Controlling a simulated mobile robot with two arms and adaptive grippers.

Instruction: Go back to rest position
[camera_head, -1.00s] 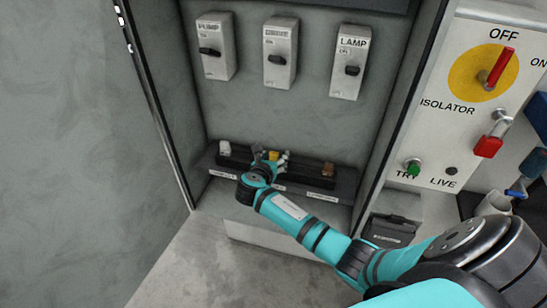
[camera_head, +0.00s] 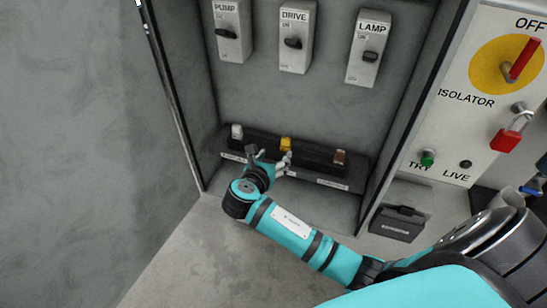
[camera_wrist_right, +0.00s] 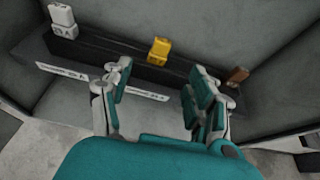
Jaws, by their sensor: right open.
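My right gripper (camera_head: 269,166) is in front of the dark rail (camera_head: 315,155) low in the open cabinet. Its fingers are apart with nothing between them, as the right wrist view (camera_wrist_right: 158,95) also shows. On the rail stand a white piece (camera_head: 237,131), a yellow piece (camera_head: 286,144) and a brown piece (camera_head: 340,157). In the right wrist view, the yellow piece (camera_wrist_right: 159,50) stands beyond the open fingers, apart from them. My left gripper is in neither view.
Switches marked PUMP (camera_head: 228,32), DRIVE (camera_head: 295,40) and LAMP (camera_head: 368,50) are on the cabinet's back wall. The isolator panel (camera_head: 460,120) at right carries a red handle (camera_head: 525,58) and a red padlock (camera_head: 506,139). A grey wall (camera_head: 80,130) fills the left.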

